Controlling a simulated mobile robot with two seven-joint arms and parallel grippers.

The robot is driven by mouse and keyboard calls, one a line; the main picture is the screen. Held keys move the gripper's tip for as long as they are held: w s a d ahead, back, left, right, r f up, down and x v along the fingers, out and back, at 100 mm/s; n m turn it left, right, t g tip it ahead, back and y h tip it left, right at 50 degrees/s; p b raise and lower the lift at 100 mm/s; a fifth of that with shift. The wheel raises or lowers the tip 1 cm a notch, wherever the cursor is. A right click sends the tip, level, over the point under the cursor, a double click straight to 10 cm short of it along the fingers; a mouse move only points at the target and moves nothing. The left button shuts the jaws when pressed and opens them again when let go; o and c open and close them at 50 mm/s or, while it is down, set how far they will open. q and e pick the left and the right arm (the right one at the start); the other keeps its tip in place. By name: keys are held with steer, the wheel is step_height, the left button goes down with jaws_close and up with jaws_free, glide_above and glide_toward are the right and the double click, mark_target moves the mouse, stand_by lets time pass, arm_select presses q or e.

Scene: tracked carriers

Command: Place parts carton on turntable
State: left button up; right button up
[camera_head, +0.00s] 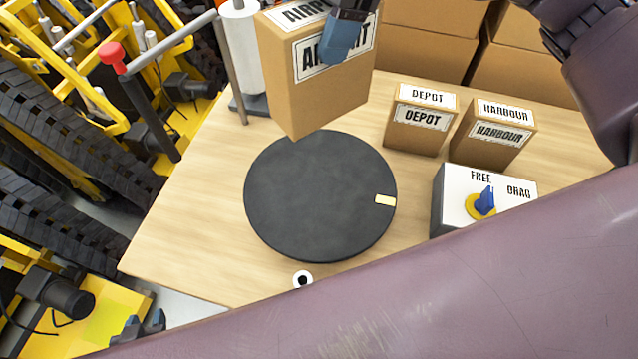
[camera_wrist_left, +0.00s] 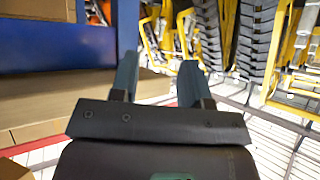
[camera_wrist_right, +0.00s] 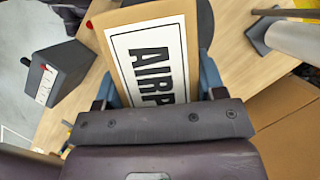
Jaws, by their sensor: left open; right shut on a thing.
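A brown carton labelled AIRPORT (camera_head: 335,100) is held up, tilted in the head view, over the back edge of the round black turntable (camera_head: 310,200). My right gripper (camera_head: 343,40) is shut on its top; the label also fills the right wrist view (camera_wrist_right: 152,55). Whether the carton touches the disc is hard to tell, but it appears raised. The turntable's top is bare except for a pale mark near its right rim. My left gripper (camera_head: 146,326) is low at the left, away from the table; its fingers stand open and empty in the left wrist view (camera_wrist_left: 157,80).
Cartons labelled DEPOT (camera_head: 415,140) and HARBOUR (camera_head: 490,150) stand right of the turntable. A box with a blue knob (camera_head: 455,195), marked FREE and DRAG, is in front of them. A white roll (camera_head: 240,50) on a stand is back left. Yellow tracked machines (camera_head: 70,100) stand left.

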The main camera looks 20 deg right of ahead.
steer(key=shift+s+a+r+m, duration=0.15)
steer(key=shift+s+r+m, duration=0.25)
steer(key=shift+m, duration=0.1)
steer(key=shift+f+t, duration=0.1)
steer(key=shift+t, duration=0.2)
step_height(320, 180, down, 20)
steer(key=b, duration=0.2)
steer(key=shift+b, duration=0.3)
steer(key=o, duration=1.6)
